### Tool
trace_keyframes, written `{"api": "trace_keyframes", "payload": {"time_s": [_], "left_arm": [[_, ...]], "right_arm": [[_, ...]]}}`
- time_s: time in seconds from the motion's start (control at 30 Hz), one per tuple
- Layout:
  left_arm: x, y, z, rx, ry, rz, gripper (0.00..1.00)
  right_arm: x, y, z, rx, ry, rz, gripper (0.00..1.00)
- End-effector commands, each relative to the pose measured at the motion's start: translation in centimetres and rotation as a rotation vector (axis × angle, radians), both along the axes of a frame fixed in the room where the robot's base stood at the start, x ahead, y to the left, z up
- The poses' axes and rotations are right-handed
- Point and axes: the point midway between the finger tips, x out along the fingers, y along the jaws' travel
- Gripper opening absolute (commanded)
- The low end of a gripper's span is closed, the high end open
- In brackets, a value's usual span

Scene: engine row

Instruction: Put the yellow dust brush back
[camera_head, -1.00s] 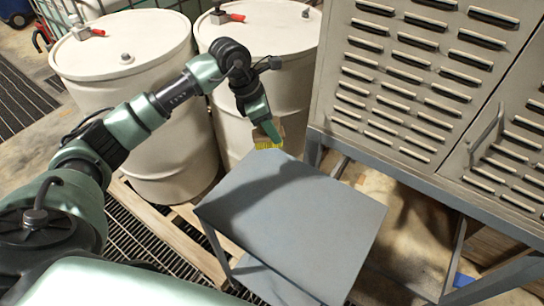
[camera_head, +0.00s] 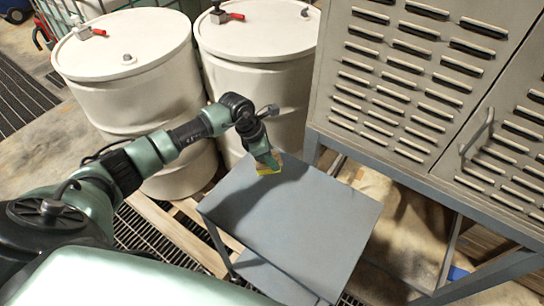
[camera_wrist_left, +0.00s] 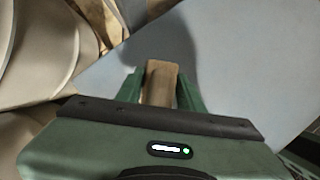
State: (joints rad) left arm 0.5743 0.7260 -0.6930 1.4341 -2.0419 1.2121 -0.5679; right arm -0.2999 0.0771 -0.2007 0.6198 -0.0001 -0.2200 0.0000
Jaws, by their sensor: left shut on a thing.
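The yellow dust brush (camera_head: 267,169) is at the tip of my left gripper (camera_head: 268,162), over the back left part of the grey table (camera_head: 310,215). In the left wrist view, the brush's tan wooden block (camera_wrist_left: 160,84) sits between the two green fingers of my left gripper (camera_wrist_left: 160,92), which are shut on it. The yellow bristles are low, near the table top; I cannot tell whether they touch it. The bare grey table top (camera_wrist_left: 235,60) lies beyond the fingers. My right gripper is not in view.
Two white drums (camera_head: 130,70) with red-handled fittings stand at the back left; the other drum (camera_head: 265,60) is just behind the table. A grey louvred cabinet (camera_head: 400,80) stands close on the right. The table top is otherwise clear.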

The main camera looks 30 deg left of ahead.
Motion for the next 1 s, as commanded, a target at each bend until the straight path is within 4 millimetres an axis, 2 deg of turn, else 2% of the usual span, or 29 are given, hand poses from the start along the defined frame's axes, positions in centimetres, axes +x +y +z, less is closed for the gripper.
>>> {"api": "trace_keyframes", "payload": {"time_s": [0.03, 0.1, 0.4, 0.53, 0.67, 1.0], "left_arm": [[0.0, 0.0, 0.0, 0.000, 0.000, 0.000, 0.46], [0.0, 0.0, 0.0, 0.000, 0.000, 0.000, 0.60], [0.0, 0.0, 0.1, 0.000, 0.000, 0.001, 0.60], [-0.1, 0.4, 0.9, -0.001, -0.002, 0.002, 0.60], [-0.7, 1.2, 2.8, 0.002, -0.003, 0.001, 0.60], [-2.3, 3.2, 9.1, 0.002, -0.003, 0.000, 0.60]], "right_arm": [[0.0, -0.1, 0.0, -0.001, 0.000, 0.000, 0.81], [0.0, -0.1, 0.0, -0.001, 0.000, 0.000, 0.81], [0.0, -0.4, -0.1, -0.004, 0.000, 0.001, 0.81], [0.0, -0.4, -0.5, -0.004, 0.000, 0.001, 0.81], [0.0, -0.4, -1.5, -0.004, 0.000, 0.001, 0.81], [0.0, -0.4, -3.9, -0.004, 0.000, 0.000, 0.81]]}}
